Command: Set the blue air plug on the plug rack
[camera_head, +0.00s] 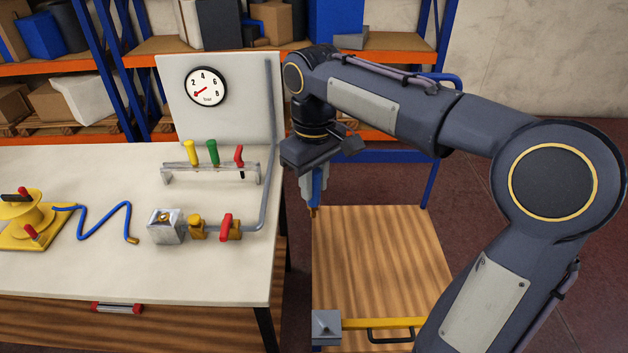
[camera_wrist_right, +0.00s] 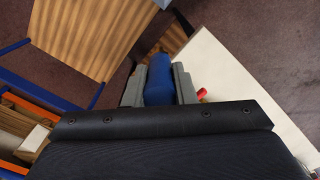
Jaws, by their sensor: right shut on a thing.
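My right gripper (camera_head: 313,186) is shut on the blue air plug (camera_head: 317,188), which hangs upright with its brass tip down. It is held in the air to the right of the white table, by the wooden-topped cart. In the right wrist view the plug (camera_wrist_right: 159,80) sits between the two grey fingers (camera_wrist_right: 160,86). The plug rack (camera_head: 210,173) is a grey rail on the white table, left of my gripper. It holds a yellow plug (camera_head: 191,152), a green plug (camera_head: 213,151) and a red plug (camera_head: 239,156). My left gripper is not in view.
The white table (camera_head: 90,180) bears a gauge panel (camera_head: 235,100), a grey pipe, a brass valve with a red handle (camera_head: 226,227), a metal block (camera_head: 165,226), a blue coiled hose (camera_head: 92,220) and a yellow device (camera_head: 25,225). A wooden cart (camera_head: 380,255) stands right of it. Shelves stand behind.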

